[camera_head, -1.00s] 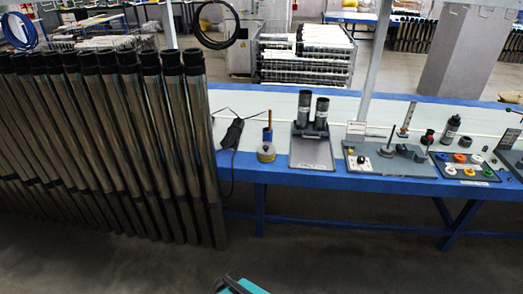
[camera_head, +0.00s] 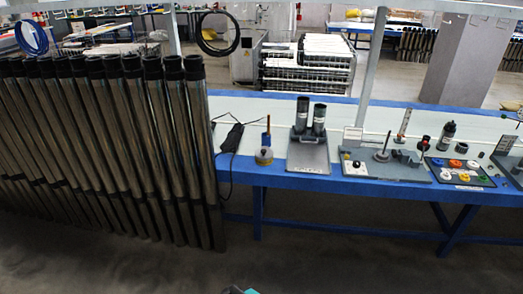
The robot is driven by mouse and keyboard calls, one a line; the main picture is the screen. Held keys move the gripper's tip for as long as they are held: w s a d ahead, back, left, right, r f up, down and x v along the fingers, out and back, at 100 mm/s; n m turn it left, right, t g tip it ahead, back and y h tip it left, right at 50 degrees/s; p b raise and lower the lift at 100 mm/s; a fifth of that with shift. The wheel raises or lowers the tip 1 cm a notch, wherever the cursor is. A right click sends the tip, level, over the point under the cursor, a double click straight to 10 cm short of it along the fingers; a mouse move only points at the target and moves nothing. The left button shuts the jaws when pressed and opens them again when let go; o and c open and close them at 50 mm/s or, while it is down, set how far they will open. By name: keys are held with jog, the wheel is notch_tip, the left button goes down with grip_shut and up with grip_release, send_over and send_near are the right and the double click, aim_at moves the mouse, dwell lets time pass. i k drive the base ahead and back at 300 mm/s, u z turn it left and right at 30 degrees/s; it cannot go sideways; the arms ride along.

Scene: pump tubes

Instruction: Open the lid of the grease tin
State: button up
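The tin is too small to make out the lid clearly. My gripper is not in view. Only a sliver of a teal part, probably mine, shows at the bottom edge, well in front of the bench.
Long dark tubes (camera_head: 115,140) lean in a dense row left of the tin. A black pouch-like object with a cable (camera_head: 233,137) lies left of the tin. A grey stand with two dark cylinders (camera_head: 309,152) and fixture trays (camera_head: 385,163) are to the right. The floor in front is clear.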

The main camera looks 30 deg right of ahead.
aim_at(264, 153)
jog(key=z, duration=0.1)
jog(key=i, duration=0.95)
jog(key=u, duration=0.05)
